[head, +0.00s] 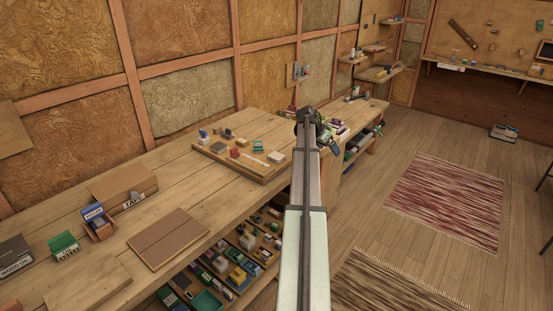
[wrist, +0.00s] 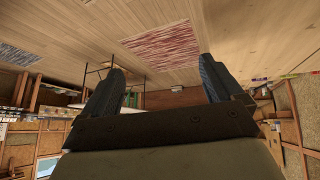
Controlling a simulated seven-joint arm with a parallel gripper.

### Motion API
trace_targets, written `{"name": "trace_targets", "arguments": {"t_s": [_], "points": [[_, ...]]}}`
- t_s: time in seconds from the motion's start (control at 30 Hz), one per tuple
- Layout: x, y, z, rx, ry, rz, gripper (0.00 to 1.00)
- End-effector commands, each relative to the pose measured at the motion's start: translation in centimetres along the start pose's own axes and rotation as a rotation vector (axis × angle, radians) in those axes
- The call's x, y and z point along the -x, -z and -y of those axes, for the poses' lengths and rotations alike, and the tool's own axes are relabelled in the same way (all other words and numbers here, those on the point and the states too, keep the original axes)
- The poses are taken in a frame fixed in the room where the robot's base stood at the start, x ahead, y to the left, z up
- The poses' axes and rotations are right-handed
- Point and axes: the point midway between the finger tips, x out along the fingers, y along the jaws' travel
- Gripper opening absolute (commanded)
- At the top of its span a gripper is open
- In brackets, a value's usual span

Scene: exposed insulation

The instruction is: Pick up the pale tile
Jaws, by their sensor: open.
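A wooden board (head: 225,166) on the workbench holds several small blocks and pieces. A small whitish flat piece (head: 276,157) near its right end looks like the pale tile, though it is too small to be sure. My gripper (wrist: 160,78) is open and empty in the wrist view, its two dark fingers wide apart. In the head view my arm reaches up the middle, with its end past the right side of the board and apart from it. No tile shows between the fingers in the wrist view, which faces the floor and the room.
The workbench (head: 165,165) carries a brown flat panel (head: 168,238), a cardboard box (head: 123,184) and small cartons at the left. Coloured items stand near my arm's end. A lower shelf (head: 235,262) is crowded. The floor at right is open, with a red rug (head: 446,199).

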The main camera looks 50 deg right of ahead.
Motion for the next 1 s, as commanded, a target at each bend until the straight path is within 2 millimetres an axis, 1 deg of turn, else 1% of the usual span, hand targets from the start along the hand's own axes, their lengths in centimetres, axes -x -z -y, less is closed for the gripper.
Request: {"name": "trace_targets", "arguments": {"t_s": [0.03, 0.07, 0.1, 0.17, 0.2, 0.27, 0.3, 0.4, 0.5, 0.6, 0.7, 0.87, 1.0], "points": [[2.5, -0.2, 1.1, 0.0, 0.016, 0.044, 0.94], [4.0, -0.6, 1.7, 0.003, 0.025, 0.079, 0.94], [6.0, -1.4, 2.5, 0.014, 0.04, 0.133, 0.94], [9.1, -2.7, 3.6, 0.038, 0.065, 0.219, 0.94], [11.2, -3.6, 4.2, 0.06, 0.082, 0.276, 0.94], [14.3, -4.9, 5.0, 0.094, 0.108, 0.354, 0.94], [16.1, -5.6, 5.4, 0.119, 0.123, 0.4, 0.94], [20.0, -7.2, 6.1, 0.174, 0.156, 0.493, 0.94], [22.5, -8.1, 6.3, 0.214, 0.178, 0.552, 0.94], [23.6, -8.6, 6.4, 0.236, 0.188, 0.582, 0.94], [23.6, -9.0, 6.4, 0.243, 0.191, 0.59, 0.94], [22.2, -10.0, 6.5, 0.242, 0.19, 0.59, 0.94], [20.3, -11.3, 6.8, 0.242, 0.189, 0.59, 0.94]]}}
